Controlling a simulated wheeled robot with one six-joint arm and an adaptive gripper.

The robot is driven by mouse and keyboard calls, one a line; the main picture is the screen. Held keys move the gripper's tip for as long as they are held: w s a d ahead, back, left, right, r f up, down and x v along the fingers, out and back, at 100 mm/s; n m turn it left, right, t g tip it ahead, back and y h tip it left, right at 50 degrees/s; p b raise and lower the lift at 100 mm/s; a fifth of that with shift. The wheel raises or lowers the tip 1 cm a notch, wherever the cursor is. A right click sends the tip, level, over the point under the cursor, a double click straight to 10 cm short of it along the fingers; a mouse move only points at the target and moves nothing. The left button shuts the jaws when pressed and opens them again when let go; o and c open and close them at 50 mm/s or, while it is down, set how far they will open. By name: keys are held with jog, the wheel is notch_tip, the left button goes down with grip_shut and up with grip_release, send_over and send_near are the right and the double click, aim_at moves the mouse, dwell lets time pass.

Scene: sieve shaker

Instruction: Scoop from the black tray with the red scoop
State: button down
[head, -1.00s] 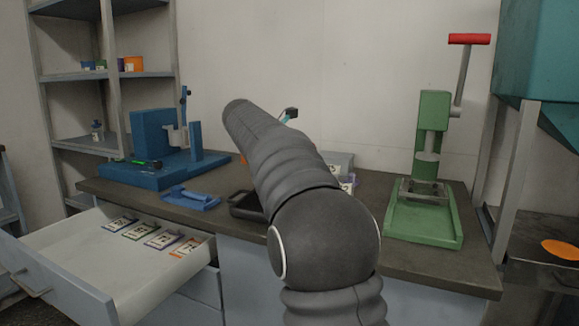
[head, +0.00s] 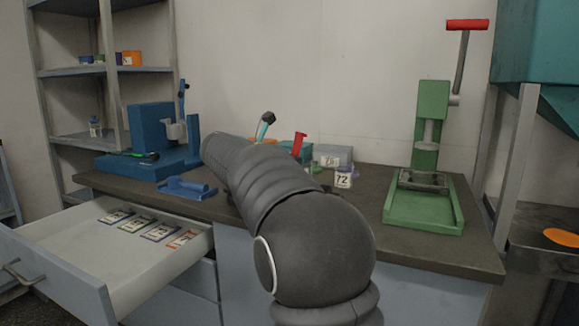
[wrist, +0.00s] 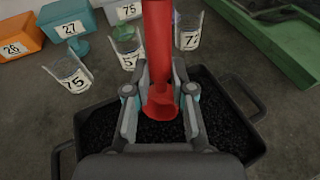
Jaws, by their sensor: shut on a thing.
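My gripper (wrist: 160,85) is shut on the red scoop (wrist: 158,40), with one finger on each side of it. The scoop runs from the top edge of the wrist view down between the fingers. A red part, likely the scoop, also shows upright beyond my arm in the head view (head: 300,143). The black tray (wrist: 248,105) lies below my gripper in the wrist view and holds black granules. Its side handles show at left and right. Whether the scoop touches the granules I cannot tell. In the head view my arm hides the tray and the gripper's fingers.
Clear cups labelled 75 (wrist: 72,72) and 72 (wrist: 190,32) stand beyond the tray, beside orange and teal bins (wrist: 68,20). The green press (head: 425,200) stands at right, a blue machine (head: 150,140) at left. An open drawer (head: 120,255) juts out front left.

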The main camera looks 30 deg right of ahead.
jog(key=shift+a+f+h+b, duration=0.1)
jog(key=shift+f+h+b, duration=0.4)
jog(key=shift+b, duration=1.35)
notch_tip(320, 180, down, 2)
jog(key=b, duration=0.2)
jog(key=shift+f+b, duration=0.1)
jog(key=shift+b, duration=0.25)
jog(key=shift+s+a+b, duration=0.25)
jog(key=shift+a+b, duration=0.15)
jog(key=shift+a, duration=0.85)
jog(key=shift+s+a+b, duration=0.2)
jog(key=shift+a+b, duration=0.2)
jog(key=shift+a, duration=1.05)
jog(key=shift+d+r+p, duration=0.1)
jog(key=shift+r+p, duration=0.2)
jog(key=shift+p, duration=0.55)
jog(key=y+p, duration=0.1)
jog(key=p, duration=0.3)
jog(key=y+p, duration=0.2)
jog(key=p, duration=0.3)
jog(key=shift+d+g, duration=0.4)
jog(key=shift+d+y+p, duration=0.1)
jog(key=shift+y+p, duration=0.7)
jog(key=shift+p, duration=0.3)
